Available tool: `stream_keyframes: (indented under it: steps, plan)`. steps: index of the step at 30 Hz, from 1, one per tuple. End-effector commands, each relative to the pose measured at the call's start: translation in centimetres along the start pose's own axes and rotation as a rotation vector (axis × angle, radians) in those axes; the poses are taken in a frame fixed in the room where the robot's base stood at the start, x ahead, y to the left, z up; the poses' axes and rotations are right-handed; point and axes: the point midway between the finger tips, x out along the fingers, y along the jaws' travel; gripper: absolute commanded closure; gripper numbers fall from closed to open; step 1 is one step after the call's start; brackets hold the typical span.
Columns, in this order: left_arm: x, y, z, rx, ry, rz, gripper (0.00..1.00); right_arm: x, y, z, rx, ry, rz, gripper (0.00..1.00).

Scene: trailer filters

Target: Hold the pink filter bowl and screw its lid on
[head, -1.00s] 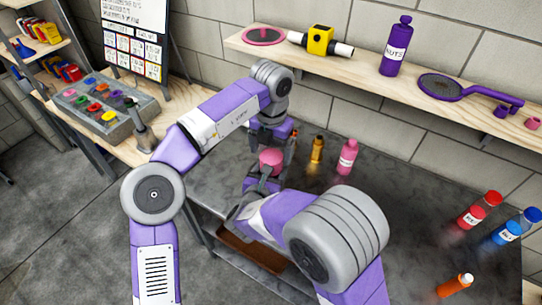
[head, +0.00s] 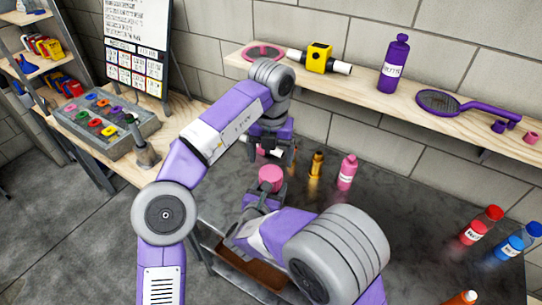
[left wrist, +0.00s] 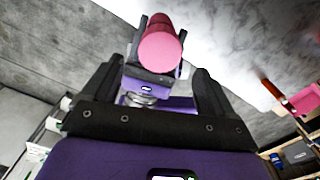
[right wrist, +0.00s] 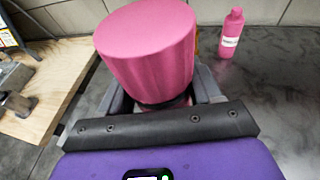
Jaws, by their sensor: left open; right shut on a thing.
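The pink filter bowl (head: 271,177) stands up from my right gripper (head: 264,197), which is shut on its lower part above the dark table. In the right wrist view it is a wide pink cylinder (right wrist: 148,45) above the jaws (right wrist: 165,98). In the left wrist view its round pink end (left wrist: 158,52) shows beyond my open left gripper (left wrist: 155,85), with nothing between the fingers. In the head view my left gripper (head: 272,150) is just above and behind the bowl, apart from it. I cannot make out a separate lid.
A gold bottle (head: 316,165) and a pink bottle (head: 347,172) stand on the dark table (head: 400,215) to the right. A wooden shelf (head: 370,92) runs along the wall. A grey tray (head: 100,120) sits on the left bench.

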Motion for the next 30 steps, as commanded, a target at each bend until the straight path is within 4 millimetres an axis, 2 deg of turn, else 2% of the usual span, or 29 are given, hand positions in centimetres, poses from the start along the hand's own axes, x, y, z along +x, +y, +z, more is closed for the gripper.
stream_keyframes:
  steps: [8, 15, 21, 30]
  plan:
    - [1.5, 0.1, 0.0, 0.002, 0.002, 0.002, 0.13, 0.0, 0.0, 0.1, 0.001, -0.002, 0.0, 1.0]
    - [5.1, 0.1, 0.0, 0.002, 0.002, 0.002, 0.13, 0.0, 0.0, 0.1, 0.001, -0.002, 0.0, 1.0]
    - [7.3, 0.0, 0.0, 0.002, 0.001, 0.001, 0.13, 0.0, 0.0, 0.1, 0.001, -0.002, 0.0, 1.0]
    - [8.0, 0.0, 0.0, 0.001, -0.001, -0.001, 0.13, 0.0, 0.0, 0.1, 0.001, -0.002, 0.0, 1.0]
